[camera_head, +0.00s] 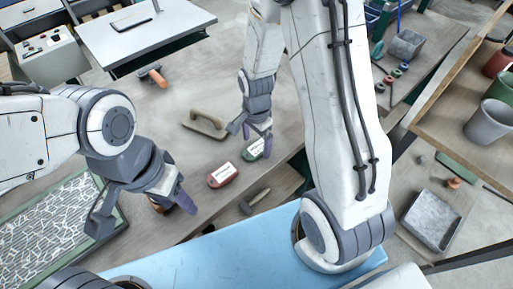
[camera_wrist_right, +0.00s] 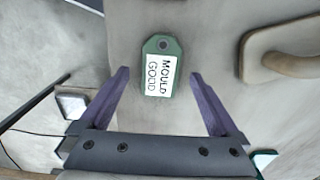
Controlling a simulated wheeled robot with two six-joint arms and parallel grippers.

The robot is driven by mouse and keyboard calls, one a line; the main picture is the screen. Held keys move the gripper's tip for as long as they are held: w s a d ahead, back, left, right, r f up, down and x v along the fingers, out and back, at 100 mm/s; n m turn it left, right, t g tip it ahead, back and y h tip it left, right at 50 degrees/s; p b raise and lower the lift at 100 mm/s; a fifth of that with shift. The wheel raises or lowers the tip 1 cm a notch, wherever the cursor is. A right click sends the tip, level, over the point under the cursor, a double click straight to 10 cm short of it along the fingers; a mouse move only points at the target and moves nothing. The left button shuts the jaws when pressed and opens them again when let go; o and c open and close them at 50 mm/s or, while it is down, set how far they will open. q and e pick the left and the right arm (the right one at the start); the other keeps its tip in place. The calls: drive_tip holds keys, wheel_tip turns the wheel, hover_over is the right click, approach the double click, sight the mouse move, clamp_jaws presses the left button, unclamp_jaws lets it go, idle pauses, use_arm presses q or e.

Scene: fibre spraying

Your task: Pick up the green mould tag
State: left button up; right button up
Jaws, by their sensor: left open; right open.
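The green mould tag (camera_wrist_right: 161,66) lies flat on the workbench, with a hole at one end and a white label reading "MOULD GOOD". In the right wrist view it sits between and just beyond the fingertips of my open right gripper (camera_wrist_right: 160,80). In the head view the green tag (camera_head: 254,149) is partly hidden by the right gripper (camera_head: 252,145) above it. A red tag (camera_head: 222,175) with a white label lies beside it to the left. My left gripper (camera_head: 142,216) is open and empty over the bench's near left part.
A trowel-like float (camera_head: 205,124) with a handle lies left of the green tag; its handle (camera_wrist_right: 285,62) shows in the right wrist view. A patterned panel (camera_head: 55,235) is at left.

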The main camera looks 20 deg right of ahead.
drive_tip(key=shift+f, duration=0.9)
drive_tip(key=shift+c, duration=0.3)
drive_tip(key=c, duration=1.4)
drive_tip(key=shift+r, duration=0.1)
